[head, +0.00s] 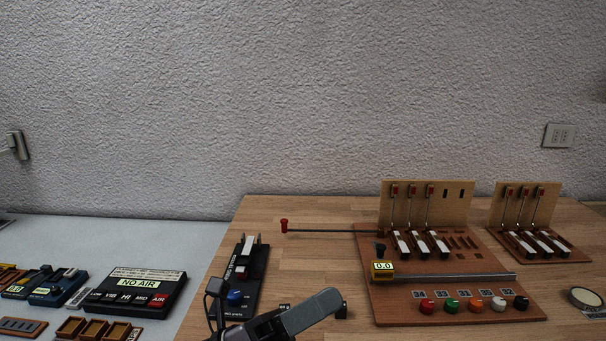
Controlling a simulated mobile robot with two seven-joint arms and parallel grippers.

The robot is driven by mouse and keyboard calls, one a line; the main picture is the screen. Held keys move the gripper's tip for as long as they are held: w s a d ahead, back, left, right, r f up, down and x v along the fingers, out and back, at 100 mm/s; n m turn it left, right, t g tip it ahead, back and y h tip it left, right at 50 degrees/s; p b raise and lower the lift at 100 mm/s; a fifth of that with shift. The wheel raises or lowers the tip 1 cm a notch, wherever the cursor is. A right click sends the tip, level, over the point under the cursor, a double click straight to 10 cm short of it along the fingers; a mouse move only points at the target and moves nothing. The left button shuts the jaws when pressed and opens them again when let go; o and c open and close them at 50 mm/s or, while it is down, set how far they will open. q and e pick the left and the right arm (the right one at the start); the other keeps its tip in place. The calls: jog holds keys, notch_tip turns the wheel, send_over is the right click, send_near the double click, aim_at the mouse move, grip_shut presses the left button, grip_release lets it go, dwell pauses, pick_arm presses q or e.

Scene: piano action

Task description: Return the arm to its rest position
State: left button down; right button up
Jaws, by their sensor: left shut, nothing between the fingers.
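My left gripper (312,311) shows at the bottom middle, in front of the wooden bench (310,262). It is shut with nothing visible in it, and the lower edge of the picture cuts off the arm behind it. It is to the left of the piano action board (452,316), apart from it in the picture. The board carries upright hammers, white-topped levers and a row of coloured knobs. My right gripper is not in view.
A black control box (245,273) with a blue knob lies just behind my left gripper. A red-tipped rod (320,231) reaches left from the board. A second hammer board (545,246) stands right. A "NO AIR" panel (137,289) and small trays lie on the grey table left.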

pick_arm(q)
jog(key=w+a+f+n+t+y+p, duration=0.1)
jog(key=a+f+n+t+y, duration=0.55)
jog(key=n, duration=0.65)
jog(key=w+a+f+n+t+y+p, duration=0.15)
jog(key=a+f+n+t+y, duration=0.5)
jog(key=n, duration=0.65)
jog(key=s+a+f+n+g+y, duration=0.4)
jog(key=s+f+n, duration=0.3)
jog(key=f, duration=0.3)
jog(key=s+a+f+n+g+y, duration=0.3)
jog(key=s+a+f+n, duration=0.2)
jog(key=s+f, duration=0.3)
notch_tip(320, 180, down, 3)
jog(key=shift+r+n+g+y, duration=0.1)
jog(key=shift+n+g+y, duration=0.3)
jog(key=shift+n, duration=0.5)
jog(key=shift+a, duration=0.1)
